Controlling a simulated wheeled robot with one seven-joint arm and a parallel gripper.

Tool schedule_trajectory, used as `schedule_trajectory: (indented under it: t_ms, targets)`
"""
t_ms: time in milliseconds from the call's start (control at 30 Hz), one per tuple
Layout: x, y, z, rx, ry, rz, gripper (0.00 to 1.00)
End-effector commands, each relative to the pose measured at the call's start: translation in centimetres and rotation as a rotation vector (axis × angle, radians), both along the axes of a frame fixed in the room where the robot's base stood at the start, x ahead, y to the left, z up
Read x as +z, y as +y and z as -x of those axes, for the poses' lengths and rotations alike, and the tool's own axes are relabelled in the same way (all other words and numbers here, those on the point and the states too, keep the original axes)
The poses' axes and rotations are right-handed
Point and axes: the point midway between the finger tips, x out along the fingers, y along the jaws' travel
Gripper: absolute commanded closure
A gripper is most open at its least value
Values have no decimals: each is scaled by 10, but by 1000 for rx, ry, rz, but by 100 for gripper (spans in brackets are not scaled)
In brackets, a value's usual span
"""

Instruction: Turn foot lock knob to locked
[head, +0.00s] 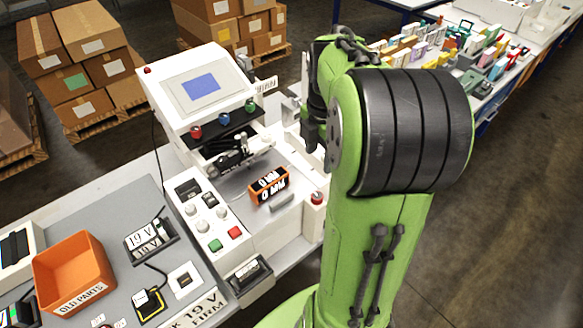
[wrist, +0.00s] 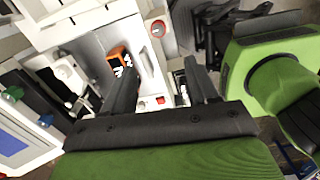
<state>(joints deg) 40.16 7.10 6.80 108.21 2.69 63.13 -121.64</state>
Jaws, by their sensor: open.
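My gripper (wrist: 160,72) is open in the wrist view, its two dark fingers apart with nothing held between them. Between and beyond the fingers is the white body of the plotter (wrist: 88,20). Low between the fingers is a white face with a small red part (wrist: 160,100) and a dark part beside it; I cannot tell whether either is the foot lock knob. I cannot pick out the foot lock knob there.
A red button (head: 317,198) is at the bed's right corner. A control panel (head: 210,220) with several knobs and buttons is in front. An orange parts bin (head: 75,275) stands at left. Boxes (head: 90,55) are stacked behind.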

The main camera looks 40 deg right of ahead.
Motion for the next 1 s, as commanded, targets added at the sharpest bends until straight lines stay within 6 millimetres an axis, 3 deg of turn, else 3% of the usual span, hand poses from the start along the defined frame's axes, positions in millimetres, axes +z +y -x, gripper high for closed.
schedule_trajectory:
  t_ms: [100, 267, 733, 1000]
  targets:
    - [-2, -15, 0, 89, 20, -20, 41]
    - [-26, -15, 0, 103, 24, -24, 41]
    - [-141, -14, 1, 101, 23, -24, 41]
    - [-163, -14, 0, 102, 20, -21, 41]
